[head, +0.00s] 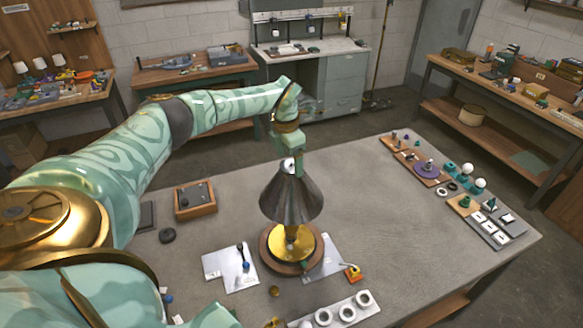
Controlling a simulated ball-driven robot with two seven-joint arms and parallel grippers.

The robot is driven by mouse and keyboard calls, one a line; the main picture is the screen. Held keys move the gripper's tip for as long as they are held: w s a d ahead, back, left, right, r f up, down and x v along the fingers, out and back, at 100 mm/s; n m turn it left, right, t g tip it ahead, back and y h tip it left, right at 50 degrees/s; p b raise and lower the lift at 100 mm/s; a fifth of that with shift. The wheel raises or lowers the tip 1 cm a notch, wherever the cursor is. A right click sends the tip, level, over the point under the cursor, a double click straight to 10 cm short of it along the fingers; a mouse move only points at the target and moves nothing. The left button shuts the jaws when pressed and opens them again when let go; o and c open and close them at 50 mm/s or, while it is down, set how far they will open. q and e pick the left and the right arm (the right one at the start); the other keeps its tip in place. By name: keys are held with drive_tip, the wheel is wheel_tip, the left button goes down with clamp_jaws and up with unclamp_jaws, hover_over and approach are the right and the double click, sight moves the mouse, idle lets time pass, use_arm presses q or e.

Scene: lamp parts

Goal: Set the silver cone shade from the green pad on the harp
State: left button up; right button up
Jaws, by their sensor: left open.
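The silver cone shade (289,200) is upright over the lamp near the middle of the table, wide end down. The lamp has a round wooden base with a brass disc (291,248), and a short brass stem shows below the shade's rim. The harp is hidden by the shade, so I cannot see how the two meet. My left gripper (288,161) is open and points down at the shade's narrow top, around or just behind a small white ball there. I cannot tell whether its fingers touch the shade. I cannot make out a green pad. My right gripper is not in view.
A wooden tray (195,200) and a white plate (231,268) lie left of the lamp. A strip with white rings (335,311) is in front. Several small parts and a purple disc (427,169) line the right side. The table behind the lamp is clear.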

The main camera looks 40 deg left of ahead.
use_arm(q)
wheel_tip(320, 180, up, 14)
drive_tip(key=s+b, duration=0.1)
drive_tip(key=shift+a+f, duration=0.1)
